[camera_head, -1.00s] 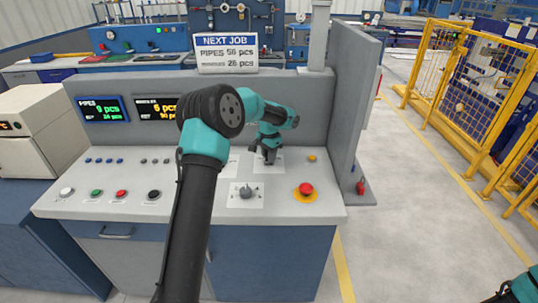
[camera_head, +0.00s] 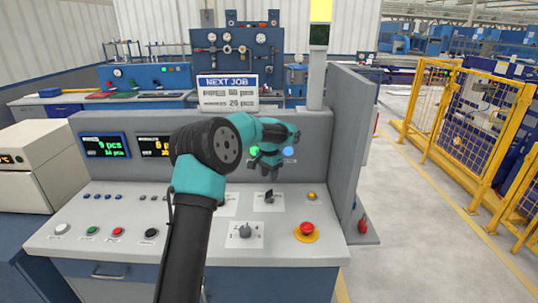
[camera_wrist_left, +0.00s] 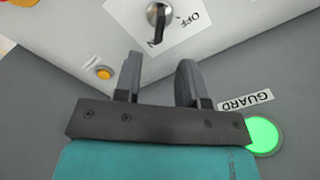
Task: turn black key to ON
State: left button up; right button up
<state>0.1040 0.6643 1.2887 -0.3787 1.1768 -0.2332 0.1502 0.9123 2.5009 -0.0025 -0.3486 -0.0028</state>
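The black key (camera_head: 268,196) sits in a switch on a white plate on the sloping panel. In the left wrist view the key (camera_wrist_left: 157,26) points toward a partly covered label ending in N, with OFF printed to the right. My left gripper (camera_head: 265,172) is above and behind the key, clear of it. In the left wrist view the left gripper (camera_wrist_left: 160,60) has its two fingers apart with nothing between them. My right gripper is not in view.
A grey rotary knob (camera_head: 245,231) and a red emergency button (camera_head: 306,229) sit nearer the front. A small yellow button (camera_head: 312,195) is to the right. A green GUARD light (camera_wrist_left: 264,136) is lit. The upright back panel (camera_head: 330,135) stands close behind the gripper.

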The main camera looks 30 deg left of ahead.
pick_arm(q)
notch_tip(320, 180, up, 9)
dwell(0.3)
jog(key=shift+f, duration=0.1)
